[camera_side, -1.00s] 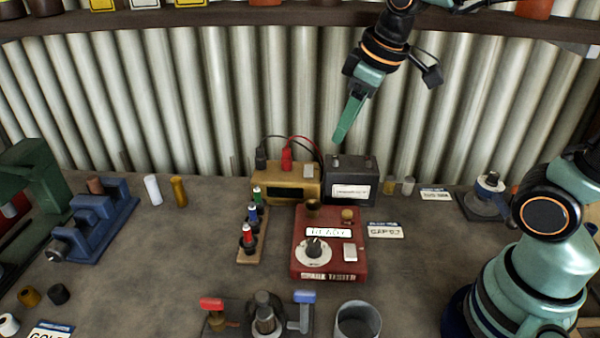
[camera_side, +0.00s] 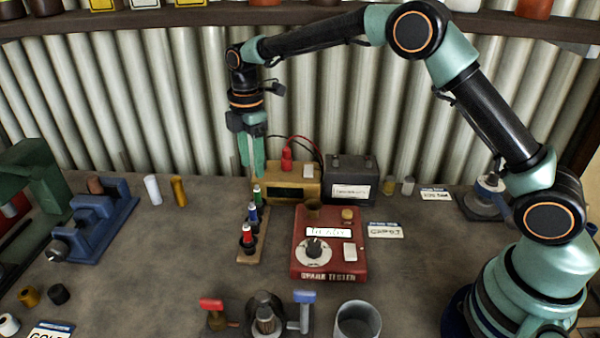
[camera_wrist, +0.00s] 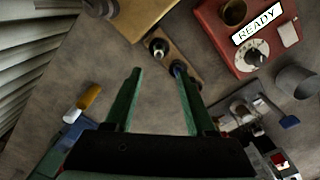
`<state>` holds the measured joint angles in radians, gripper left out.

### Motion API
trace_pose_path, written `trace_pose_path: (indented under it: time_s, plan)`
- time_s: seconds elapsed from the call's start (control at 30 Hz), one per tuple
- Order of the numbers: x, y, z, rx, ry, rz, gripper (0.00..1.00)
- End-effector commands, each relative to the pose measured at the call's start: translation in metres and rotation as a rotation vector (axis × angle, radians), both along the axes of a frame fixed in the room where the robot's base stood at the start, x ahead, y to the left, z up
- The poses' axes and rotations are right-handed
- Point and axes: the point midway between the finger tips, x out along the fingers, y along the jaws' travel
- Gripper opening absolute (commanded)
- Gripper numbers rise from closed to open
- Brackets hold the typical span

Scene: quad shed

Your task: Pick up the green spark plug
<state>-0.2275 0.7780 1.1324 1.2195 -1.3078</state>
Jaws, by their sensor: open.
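The green spark plug (camera_side: 257,192) stands upright at the far end of a wooden rack (camera_side: 243,256), in line with a blue plug (camera_side: 252,214) and a red plug (camera_side: 247,238). In the wrist view the green plug (camera_wrist: 158,47) shows from above, just beyond the fingertips and between their lines. My gripper (camera_side: 252,170) points down above the far end of the rack, apart from the plug. Its green fingers are spread and empty, and they also show in the wrist view (camera_wrist: 160,76).
A tan battery box (camera_side: 286,183) with a red clamp and cables stands close behind the rack. The red spark tester (camera_side: 330,262) is right of the rack. A blue vise (camera_side: 92,222) stands at the left. The bench between vise and rack is mostly clear.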

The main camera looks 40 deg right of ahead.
Motion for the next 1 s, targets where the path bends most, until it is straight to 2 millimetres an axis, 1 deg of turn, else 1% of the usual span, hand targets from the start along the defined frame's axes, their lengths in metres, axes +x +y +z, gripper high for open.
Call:
trace_pose_path:
  time_s: [0.13,0.47,0.6,0.7,0.83,1.0]
  plan:
    - [0.005,-0.002,-0.009,-0.003,0.014,0.035,0.56]
    - [0.004,-0.005,-0.041,-0.004,0.014,0.036,0.56]
    - [0.002,-0.009,-0.062,-0.004,0.016,0.036,0.56]
    - [0.003,-0.008,-0.074,-0.004,0.015,0.036,0.56]
    - [0.003,-0.008,-0.081,-0.003,0.012,0.036,0.56]
    - [0.003,-0.008,-0.081,-0.003,0.011,0.036,0.56]
